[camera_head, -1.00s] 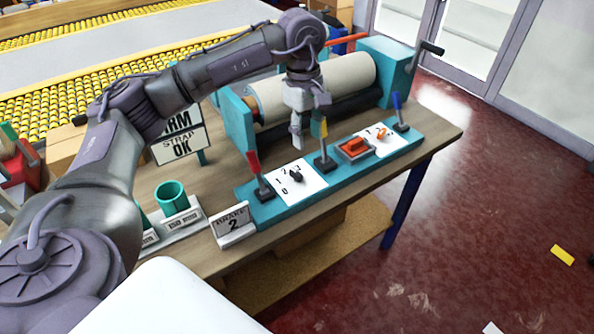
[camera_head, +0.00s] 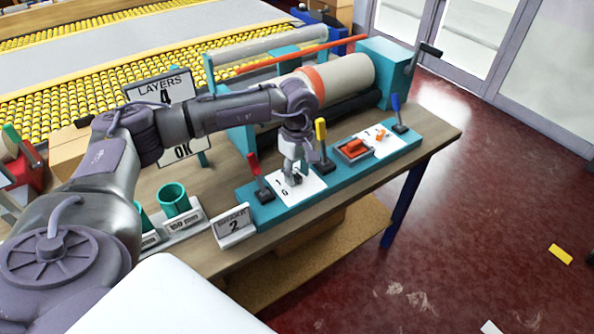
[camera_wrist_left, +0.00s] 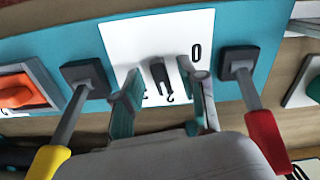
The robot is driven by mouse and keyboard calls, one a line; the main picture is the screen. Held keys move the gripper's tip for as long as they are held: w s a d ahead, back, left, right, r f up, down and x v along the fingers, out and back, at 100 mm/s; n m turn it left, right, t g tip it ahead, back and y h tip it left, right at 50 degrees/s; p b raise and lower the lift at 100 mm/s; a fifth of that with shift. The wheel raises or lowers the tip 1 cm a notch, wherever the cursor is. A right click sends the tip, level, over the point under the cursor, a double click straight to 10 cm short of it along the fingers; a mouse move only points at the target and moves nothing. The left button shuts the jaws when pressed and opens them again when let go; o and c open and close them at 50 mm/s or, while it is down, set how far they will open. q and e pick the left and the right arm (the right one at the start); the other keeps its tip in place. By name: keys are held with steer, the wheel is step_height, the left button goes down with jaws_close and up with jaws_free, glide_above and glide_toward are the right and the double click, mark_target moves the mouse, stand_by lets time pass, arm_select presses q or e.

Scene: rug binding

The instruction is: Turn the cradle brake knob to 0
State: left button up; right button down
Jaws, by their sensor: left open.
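The brake knob is a small black knob (camera_wrist_left: 159,72) on a white dial plate (camera_head: 284,192) marked with numbers. In the left wrist view the 0 (camera_wrist_left: 196,54) shows to the right of the knob and a 2 shows just below it. My left gripper (camera_head: 293,174) is over the dial plate, pointing down, and partly hides the knob in the head view. In the left wrist view its fingers (camera_wrist_left: 160,88) are open, one on each side of the knob; contact cannot be told. A sign (camera_head: 233,225) in front reads 2. My right gripper is not in view.
A red lever (camera_head: 254,168) and a yellow lever (camera_head: 321,138) stand close on either side of the dial. Further right are a red-orange switch (camera_head: 354,148), an orange knob (camera_head: 381,136) and a blue lever (camera_head: 398,110). The roll (camera_head: 345,80) lies behind.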

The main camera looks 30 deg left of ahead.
arm_select(q)
steer(key=shift+f, duration=0.15)
steer(key=shift+c, duration=0.4)
jaws_close()
